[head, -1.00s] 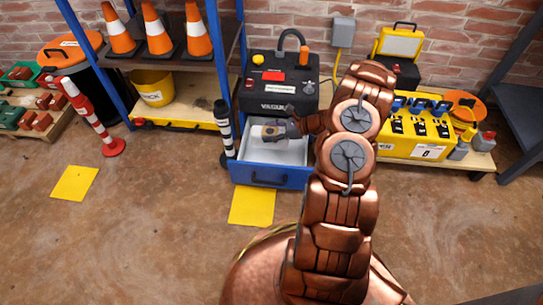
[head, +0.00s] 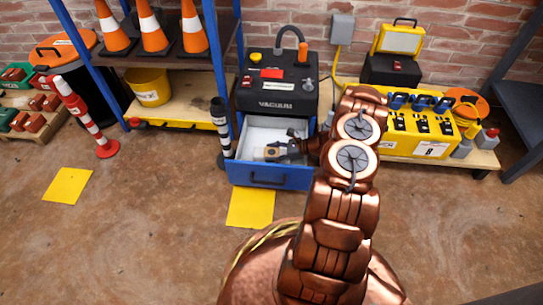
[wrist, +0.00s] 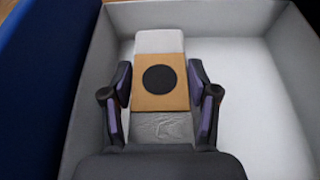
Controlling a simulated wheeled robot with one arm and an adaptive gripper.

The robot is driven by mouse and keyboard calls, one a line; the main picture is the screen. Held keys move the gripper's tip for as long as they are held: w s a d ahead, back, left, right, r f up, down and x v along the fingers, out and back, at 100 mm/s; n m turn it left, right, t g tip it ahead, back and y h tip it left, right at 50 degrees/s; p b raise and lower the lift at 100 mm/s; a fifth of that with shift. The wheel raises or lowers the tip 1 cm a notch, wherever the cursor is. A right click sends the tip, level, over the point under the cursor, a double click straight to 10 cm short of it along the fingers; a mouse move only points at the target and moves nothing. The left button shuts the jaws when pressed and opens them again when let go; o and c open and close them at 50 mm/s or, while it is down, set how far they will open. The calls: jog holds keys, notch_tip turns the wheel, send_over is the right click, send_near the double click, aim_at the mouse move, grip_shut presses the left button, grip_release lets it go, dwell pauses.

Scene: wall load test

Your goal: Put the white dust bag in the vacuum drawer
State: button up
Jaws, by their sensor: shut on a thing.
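The white dust bag (wrist: 158,42) has a tan card plate with a round black opening. My gripper (wrist: 160,82) is shut on it, with one finger on each side of the card plate. In the head view the bag (head: 268,154) and my gripper (head: 288,151) are within the walls of the open vacuum drawer (head: 268,178), near its front panel. The drawer has a blue front and a white inside. The bag lies lengthwise near the left wall in the wrist view. Whether it touches the drawer floor is unclear.
The black vacuum body (head: 277,92) stands behind the drawer. A black-and-white post (head: 221,127) stands close to the drawer's left side. A yellow multi-switch box (head: 420,130) is on a low board at right. The rest of the drawer is empty.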

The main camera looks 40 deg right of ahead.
jog(key=shift+f, duration=0.3)
jog(key=shift+f, duration=0.1)
jog(key=o, duration=1.2)
